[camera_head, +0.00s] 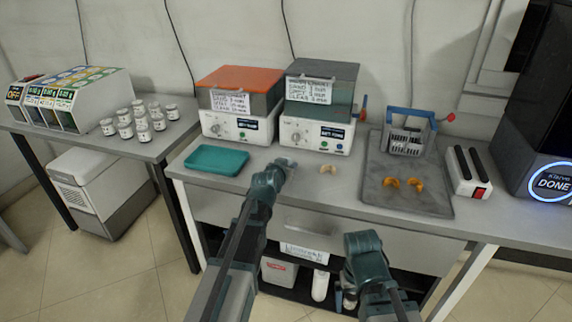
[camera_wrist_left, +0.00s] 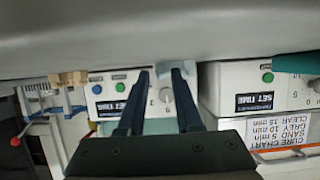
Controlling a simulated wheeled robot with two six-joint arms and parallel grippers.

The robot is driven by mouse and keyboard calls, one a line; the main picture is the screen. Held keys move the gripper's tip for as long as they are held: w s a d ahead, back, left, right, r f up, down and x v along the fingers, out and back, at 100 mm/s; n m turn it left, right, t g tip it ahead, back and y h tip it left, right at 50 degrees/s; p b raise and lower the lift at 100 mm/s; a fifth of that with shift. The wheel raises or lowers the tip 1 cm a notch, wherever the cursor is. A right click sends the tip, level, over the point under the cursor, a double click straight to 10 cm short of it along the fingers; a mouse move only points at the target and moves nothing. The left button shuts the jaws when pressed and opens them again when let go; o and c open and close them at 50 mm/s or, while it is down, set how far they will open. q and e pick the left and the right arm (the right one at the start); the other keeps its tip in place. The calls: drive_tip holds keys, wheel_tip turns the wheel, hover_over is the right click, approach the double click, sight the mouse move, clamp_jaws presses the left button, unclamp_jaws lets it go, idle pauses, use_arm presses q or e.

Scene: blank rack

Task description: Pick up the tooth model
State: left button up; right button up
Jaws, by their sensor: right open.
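A cream tooth model (camera_head: 328,169) lies on the table in front of the right-hand curing box. Two orange tooth models, one left (camera_head: 391,182) and one right (camera_head: 415,185), lie on the grey tray (camera_head: 375,198). My left gripper (camera_head: 287,162) is low over the table, left of the cream model. In the left wrist view its fingers (camera_wrist_left: 160,72) are apart, with a small pale blue-grey piece (camera_wrist_left: 178,66) at the right fingertip; whether they touch is unclear. A tan piece (camera_wrist_left: 68,78) shows further left there. My right gripper (camera_head: 348,288) hangs in front of the table, fingers mostly hidden.
A teal tray (camera_head: 217,159) lies left of my left gripper. A blue-handled basket (camera_head: 408,140) stands on the grey tray.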

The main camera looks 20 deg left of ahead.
use_arm(q)
drive_tip(key=shift+w+f, duration=0.25)
drive_tip(key=shift+w, duration=0.15)
drive_tip(key=shift+r, duration=0.1)
use_arm(e)
drive_tip(key=shift+f, duration=0.15)
use_arm(q)
clamp_jaws()
drive_tip(key=shift+r, duration=0.2)
use_arm(e)
drive_tip(key=shift+r, duration=0.2)
